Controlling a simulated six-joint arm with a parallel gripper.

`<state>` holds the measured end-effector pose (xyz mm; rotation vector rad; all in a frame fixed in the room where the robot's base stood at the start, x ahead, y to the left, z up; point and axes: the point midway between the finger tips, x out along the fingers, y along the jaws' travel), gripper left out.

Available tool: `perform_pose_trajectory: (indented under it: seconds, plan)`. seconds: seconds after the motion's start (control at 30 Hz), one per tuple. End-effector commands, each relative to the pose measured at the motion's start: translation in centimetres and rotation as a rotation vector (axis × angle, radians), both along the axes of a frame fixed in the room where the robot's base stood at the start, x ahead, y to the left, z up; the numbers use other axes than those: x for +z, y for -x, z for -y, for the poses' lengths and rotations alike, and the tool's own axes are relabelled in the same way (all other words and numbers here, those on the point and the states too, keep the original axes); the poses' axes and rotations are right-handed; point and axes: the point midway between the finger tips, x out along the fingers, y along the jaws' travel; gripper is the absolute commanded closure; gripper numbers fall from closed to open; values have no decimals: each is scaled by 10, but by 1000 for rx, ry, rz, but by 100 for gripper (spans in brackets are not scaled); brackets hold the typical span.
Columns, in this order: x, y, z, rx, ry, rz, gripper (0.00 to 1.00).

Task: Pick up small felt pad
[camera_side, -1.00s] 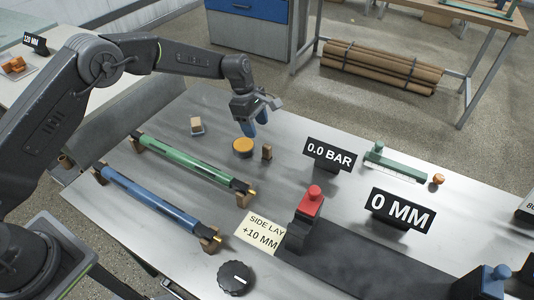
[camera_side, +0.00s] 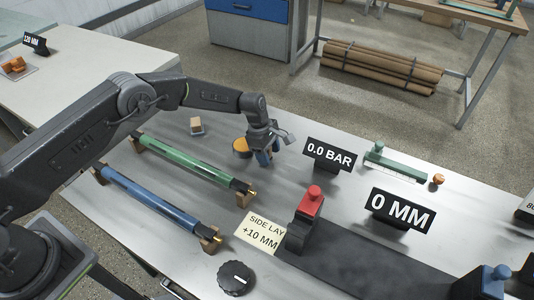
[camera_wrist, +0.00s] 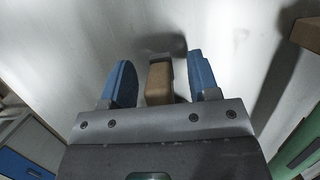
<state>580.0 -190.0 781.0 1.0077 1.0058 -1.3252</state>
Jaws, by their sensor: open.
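A small upright tan-brown block (camera_wrist: 159,84), which I take to be the small felt pad, stands on the grey table. It has a darker grey part at its far end. In the wrist view it lies between my gripper's (camera_wrist: 162,82) two blue fingers, with a gap showing on each side, narrower on the right. My gripper is open and holds nothing. In the side view my gripper (camera_side: 267,154) is low over the table beside the round yellow-topped piece (camera_side: 241,146), and its fingers mostly hide the block.
A second small tan-topped block (camera_side: 196,126) stands left of the yellow piece. A green roller (camera_side: 190,163) and a blue roller (camera_side: 150,200) lie on brackets nearer the camera. The 0.0 BAR sign (camera_side: 329,155) stands close on the gripper's right.

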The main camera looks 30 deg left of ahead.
Motion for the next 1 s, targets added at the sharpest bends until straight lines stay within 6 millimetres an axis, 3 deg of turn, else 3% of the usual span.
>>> perform_pose_trajectory:
  seconds: [0.1,0.67,1.0]
  plan:
    - [0,0,0,0,0,0,45]
    - [0,0,0,0,0,0,98]
    - [4,0,0,0,0,1,100]
